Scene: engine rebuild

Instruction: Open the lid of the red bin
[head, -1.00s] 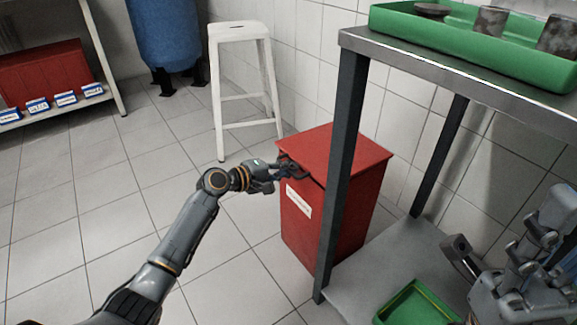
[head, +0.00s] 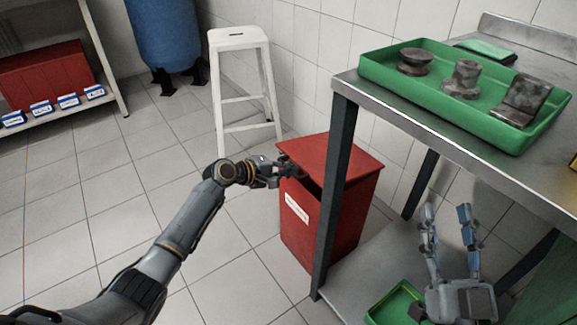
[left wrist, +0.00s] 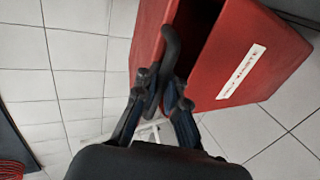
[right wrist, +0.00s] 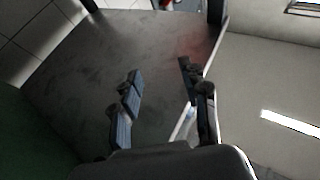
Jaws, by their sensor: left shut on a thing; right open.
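The red bin (head: 350,225) stands on the floor behind a table leg, with a white label on its front. Its red lid (head: 335,153) is tilted slightly up. In the left wrist view a dark gap shows between the lid (left wrist: 148,35) and the bin body (left wrist: 240,75). My left gripper (head: 287,168) is at the lid's front edge, shut on the dark lid handle (left wrist: 170,45). My right gripper (head: 449,212) is open and empty, fingers pointing up, beside the table's lower shelf. It also shows open in the right wrist view (right wrist: 160,82).
A steel table (head: 420,112) stands right of the bin, its leg in front of it. On top is a green tray (head: 395,78) with metal parts; another green tray (head: 385,308) is on the lower shelf. A white stool (head: 238,38) stands behind the bin. Floor on the left is clear.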

